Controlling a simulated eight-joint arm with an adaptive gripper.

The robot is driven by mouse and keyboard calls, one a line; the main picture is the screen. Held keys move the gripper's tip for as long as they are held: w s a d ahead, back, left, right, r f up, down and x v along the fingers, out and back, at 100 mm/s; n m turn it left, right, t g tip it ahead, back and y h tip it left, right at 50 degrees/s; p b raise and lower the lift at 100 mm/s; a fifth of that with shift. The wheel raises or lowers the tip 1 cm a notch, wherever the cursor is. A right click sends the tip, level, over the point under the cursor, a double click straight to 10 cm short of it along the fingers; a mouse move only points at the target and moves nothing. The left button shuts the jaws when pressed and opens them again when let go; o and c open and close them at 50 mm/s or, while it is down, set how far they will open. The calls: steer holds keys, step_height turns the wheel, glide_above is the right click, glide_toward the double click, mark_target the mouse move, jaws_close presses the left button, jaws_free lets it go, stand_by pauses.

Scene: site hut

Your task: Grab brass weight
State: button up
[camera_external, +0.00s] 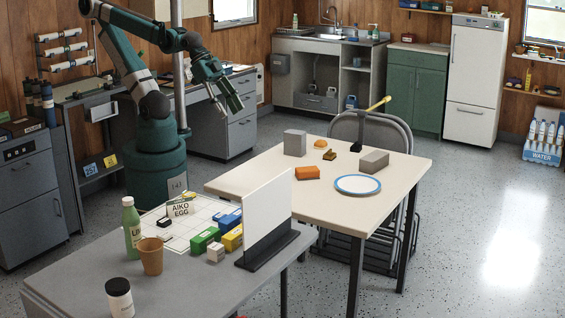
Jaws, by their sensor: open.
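A small dark brass-coloured piece (329,155), which looks like the brass weight, lies on the cream table (237,182). It sits between an orange dome (320,143) and a larger grey block (374,161). It is too small to make out in detail. My gripper (229,108) is open and empty, raised in the air to the left of and above the table. It is well apart from the brass piece, with its fingers angled down to the right.
The cream table also holds a grey box (295,142), an orange block (307,172) and a blue-rimmed plate (345,189). A white upright panel (267,208) stands on the nearer grey table (190,287), beside coloured boxes and a green bottle (131,230).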

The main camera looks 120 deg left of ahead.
steer(key=w+a+r+n+g+y+p, duration=0.1)
steer(key=w+a+n+g, duration=0.1)
steer(key=w+a+n, duration=0.65)
steer(key=n+g+h+p, duration=0.15)
steer(key=n+g, duration=0.35)
steer(key=n, duration=0.5)
glide_above(330, 154)
steer(key=shift+y, duration=0.25)
steer(key=f, duration=2.1)
steer(key=shift+s+a+f+p, duration=0.25)
steer(key=shift+s+p, duration=0.1)
steer(key=shift+p, duration=0.05)
steer(key=shift+s+a+f, duration=0.1)
steer(key=shift+a+f, duration=0.15)
steer(key=shift+f, duration=0.05)
steer(key=shift+f, duration=1.3)
